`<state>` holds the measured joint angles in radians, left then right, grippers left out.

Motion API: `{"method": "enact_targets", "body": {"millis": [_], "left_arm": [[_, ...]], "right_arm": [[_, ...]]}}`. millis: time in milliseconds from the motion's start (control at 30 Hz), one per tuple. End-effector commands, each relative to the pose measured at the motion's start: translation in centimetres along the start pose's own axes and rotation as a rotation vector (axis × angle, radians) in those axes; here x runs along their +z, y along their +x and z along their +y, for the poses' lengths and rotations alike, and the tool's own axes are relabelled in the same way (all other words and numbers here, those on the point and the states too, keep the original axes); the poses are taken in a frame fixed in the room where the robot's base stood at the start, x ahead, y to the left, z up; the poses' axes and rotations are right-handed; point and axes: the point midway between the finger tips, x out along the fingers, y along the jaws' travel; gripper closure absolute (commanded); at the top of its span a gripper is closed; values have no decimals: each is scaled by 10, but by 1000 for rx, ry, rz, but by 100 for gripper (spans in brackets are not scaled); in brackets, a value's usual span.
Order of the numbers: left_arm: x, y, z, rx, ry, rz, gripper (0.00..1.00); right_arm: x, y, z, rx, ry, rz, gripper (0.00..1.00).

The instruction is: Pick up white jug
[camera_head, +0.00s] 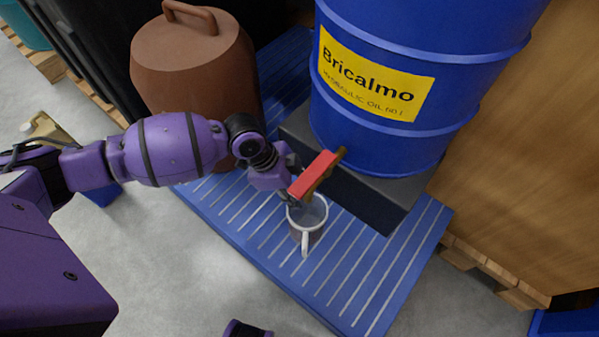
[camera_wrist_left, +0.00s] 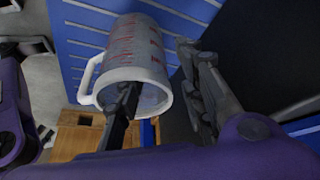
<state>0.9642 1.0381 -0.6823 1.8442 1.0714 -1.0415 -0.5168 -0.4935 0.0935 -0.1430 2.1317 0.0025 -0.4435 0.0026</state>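The white jug (camera_head: 308,232) stands on the blue slatted platform, below a red-handled tap, with its handle toward the front. In the left wrist view the white jug (camera_wrist_left: 132,50) shows red markings on its side, its open mouth toward the camera and its handle at the left. My left gripper (camera_head: 293,197) is at the jug's rim, partly hidden by the tap. In the wrist view one finger reaches inside the mouth and the other is outside the wall at the right. The fingers are apart, with a gap between the outer finger and the wall. My right gripper is not in view.
The red tap handle (camera_head: 313,176) is close to my left gripper. A blue drum (camera_head: 400,120) stands behind, on a dark stand. A wooden crate (camera_head: 530,180) borders the right.

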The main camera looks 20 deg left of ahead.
Motion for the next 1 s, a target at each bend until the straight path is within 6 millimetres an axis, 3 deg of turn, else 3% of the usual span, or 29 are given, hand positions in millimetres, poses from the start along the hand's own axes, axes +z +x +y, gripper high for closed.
{"method": "enact_targets", "body": {"millis": [100,333,600,833,1000], "left_arm": [[-3,22,-3,-3,2,5,64],[-2,38,-3,-5,4,5,64],[1,77,-1,-5,2,5,64],[0,77,-2,-8,4,5,64],[-1,77,-2,-8,4,5,83]], "right_arm": [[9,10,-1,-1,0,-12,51],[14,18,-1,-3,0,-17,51],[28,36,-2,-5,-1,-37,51],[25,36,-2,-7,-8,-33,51],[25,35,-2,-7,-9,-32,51]]}}
